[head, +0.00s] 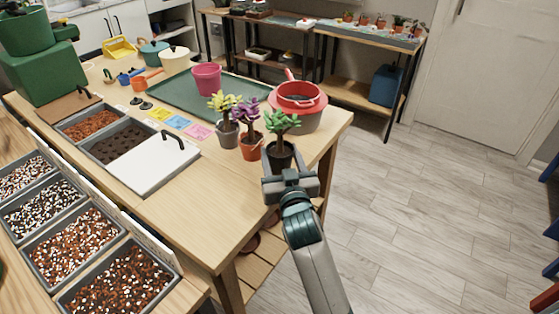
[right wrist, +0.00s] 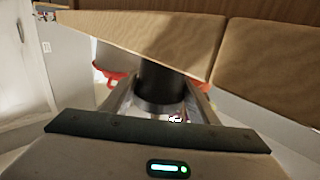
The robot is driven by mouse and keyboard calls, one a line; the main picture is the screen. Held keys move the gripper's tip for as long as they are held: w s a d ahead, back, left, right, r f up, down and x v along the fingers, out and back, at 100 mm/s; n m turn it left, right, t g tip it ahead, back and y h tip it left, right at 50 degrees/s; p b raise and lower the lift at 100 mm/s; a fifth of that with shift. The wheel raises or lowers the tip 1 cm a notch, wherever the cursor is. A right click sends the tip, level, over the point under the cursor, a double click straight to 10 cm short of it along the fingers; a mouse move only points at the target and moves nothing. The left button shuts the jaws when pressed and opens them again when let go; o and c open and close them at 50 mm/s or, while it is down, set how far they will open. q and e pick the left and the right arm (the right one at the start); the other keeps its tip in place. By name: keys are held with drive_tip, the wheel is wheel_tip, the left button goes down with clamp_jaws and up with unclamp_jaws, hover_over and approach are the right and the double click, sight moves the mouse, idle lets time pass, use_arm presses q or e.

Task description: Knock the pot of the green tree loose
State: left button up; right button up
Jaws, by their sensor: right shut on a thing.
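The green tree (head: 281,122) has a brown trunk and stands upright in a black pot (head: 281,154) at the table's right edge. My right gripper (head: 289,177) reaches it from the front and is shut on the pot. The black pot also shows in the right wrist view (right wrist: 159,85), between the two fingers. The gripper hides its lower part in the head view, and I cannot tell whether it touches the table. My left gripper is not in view.
A grey pot with a red sieve (head: 299,97) is just behind. Floor (head: 420,200) on the right is clear.

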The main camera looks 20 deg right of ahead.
drive_tip(key=shift+f, duration=0.3)
idle(0.4)
drive_tip(key=o, duration=1.1)
drive_tip(key=shift+c, duration=0.2)
